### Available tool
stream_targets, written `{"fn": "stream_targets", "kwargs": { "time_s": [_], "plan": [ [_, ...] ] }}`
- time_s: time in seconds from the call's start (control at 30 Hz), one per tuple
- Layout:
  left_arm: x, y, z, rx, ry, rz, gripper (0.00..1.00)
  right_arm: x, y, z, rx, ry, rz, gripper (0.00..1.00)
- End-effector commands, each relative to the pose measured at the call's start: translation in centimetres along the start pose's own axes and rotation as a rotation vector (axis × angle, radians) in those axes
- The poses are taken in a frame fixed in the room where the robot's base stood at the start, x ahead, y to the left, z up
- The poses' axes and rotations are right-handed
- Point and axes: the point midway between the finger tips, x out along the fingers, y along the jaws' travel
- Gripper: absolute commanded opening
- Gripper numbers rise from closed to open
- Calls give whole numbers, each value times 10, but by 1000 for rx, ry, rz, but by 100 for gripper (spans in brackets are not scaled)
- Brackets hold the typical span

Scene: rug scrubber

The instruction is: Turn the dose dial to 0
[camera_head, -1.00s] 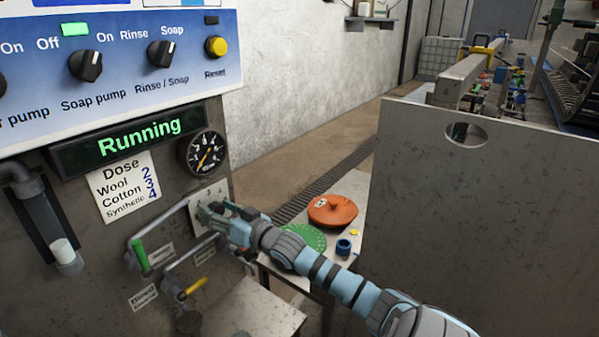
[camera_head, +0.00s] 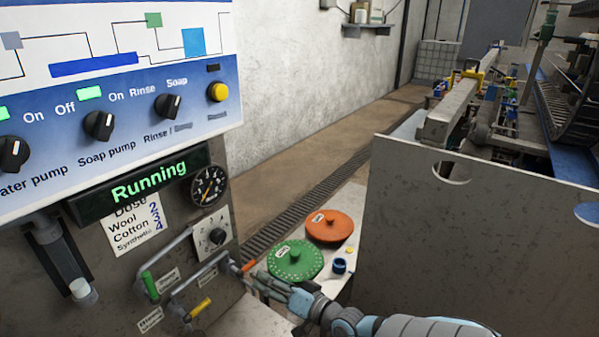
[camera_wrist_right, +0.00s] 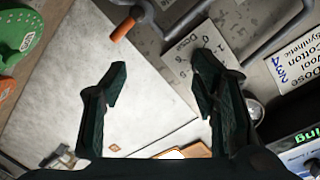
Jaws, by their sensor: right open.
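The dose dial (camera_head: 217,236) is a small dark knob on a light plate, low on the machine's front panel beneath the round gauge. Its setting is too small to read. In the right wrist view the dose plate (camera_wrist_right: 181,72) shows, marked "Dose", with the finger on the right side overlapping it and hiding part of it. My right gripper (camera_head: 258,277) is below and to the right of the dial, apart from it. In its wrist view (camera_wrist_right: 161,65) the fingers are spread with nothing between them. My left gripper is not in view.
Pipes with a green handle (camera_head: 150,285), a yellow handle (camera_head: 200,308) and an orange handle (camera_head: 248,266) surround the dial's lower side. The display (camera_head: 140,187) reads "Running".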

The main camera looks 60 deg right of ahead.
Motion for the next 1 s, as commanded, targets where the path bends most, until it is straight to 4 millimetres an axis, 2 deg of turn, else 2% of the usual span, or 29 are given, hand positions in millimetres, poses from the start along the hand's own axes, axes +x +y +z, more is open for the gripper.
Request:
{"fn": "stream_targets", "kwargs": {
  "time_s": [0.03,0.3,0.6,0.8,1.0],
  "plan": [
    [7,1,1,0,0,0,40,0,13,11,-18,-9,20,54],
    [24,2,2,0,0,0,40,-12,72,66,-142,-93,138,54],
    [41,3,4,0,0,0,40,-32,130,129,-259,-209,254,54],
    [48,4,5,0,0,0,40,-46,155,160,-314,-277,305,54],
    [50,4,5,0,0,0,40,-51,162,170,-332,-301,321,54]
  ]
}}
